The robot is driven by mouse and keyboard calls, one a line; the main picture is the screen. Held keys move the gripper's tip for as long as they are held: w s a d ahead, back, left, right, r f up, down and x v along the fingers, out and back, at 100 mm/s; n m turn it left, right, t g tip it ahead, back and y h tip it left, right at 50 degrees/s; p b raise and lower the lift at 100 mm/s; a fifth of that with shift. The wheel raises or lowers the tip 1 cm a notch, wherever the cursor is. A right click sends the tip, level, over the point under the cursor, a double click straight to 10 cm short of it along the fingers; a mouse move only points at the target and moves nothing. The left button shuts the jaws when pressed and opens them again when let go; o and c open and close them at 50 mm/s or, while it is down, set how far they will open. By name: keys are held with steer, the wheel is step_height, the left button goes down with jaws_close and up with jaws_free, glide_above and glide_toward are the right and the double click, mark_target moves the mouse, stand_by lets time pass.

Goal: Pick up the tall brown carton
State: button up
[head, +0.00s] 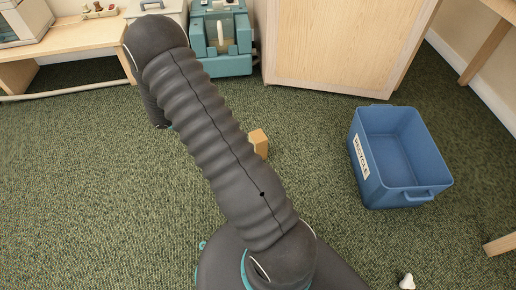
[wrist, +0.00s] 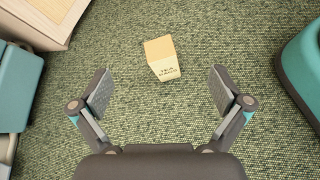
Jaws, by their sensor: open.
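A brown carton (head: 259,143) stands on the green carpet in the head view, just right of my arm, which partly hides it. In the wrist view the carton (wrist: 162,59) shows an orange-tan top and a paler side with dark print that seems to read "TEA". My gripper (wrist: 160,84) is open, its two fingers spread wide apart. The carton lies ahead of the fingers, between their lines and near the middle, and nothing is between the pads. The gripper's fingers are not visible in the head view.
A blue recycle bin (head: 365,160) stands on the carpet to the right. A light wooden cabinet (head: 335,50) and a teal machine (head: 222,40) stand at the back. A wooden bench (head: 65,40) is at the back left. A small white object (head: 407,282) lies at the lower right. Carpet around the carton is clear.

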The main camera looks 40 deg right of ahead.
mark_target(258, 140)
step_height(258, 140, down, 12)
steer(key=d+n+h+b, duration=0.1)
steer(key=d+n+h, duration=0.1)
steer(key=n, duration=0.1)
steer(key=shift+n+t, duration=0.3)
steer(key=shift+a+f+b+x, duration=0.1)
steer(key=shift+f+b+x, duration=0.15)
steer(key=shift+x, duration=2.05)
steer(key=shift+a+f+b+x, duration=0.15)
steer(key=shift+b+x, duration=0.1)
steer(key=shift+x, duration=2.1)
steer(key=shift+f+b+x, duration=0.2)
steer(key=shift+b+x, duration=0.05)
steer(key=shift+x, duration=2.05)
steer(key=shift+w, duration=0.15)
steer(key=c, duration=1.1)
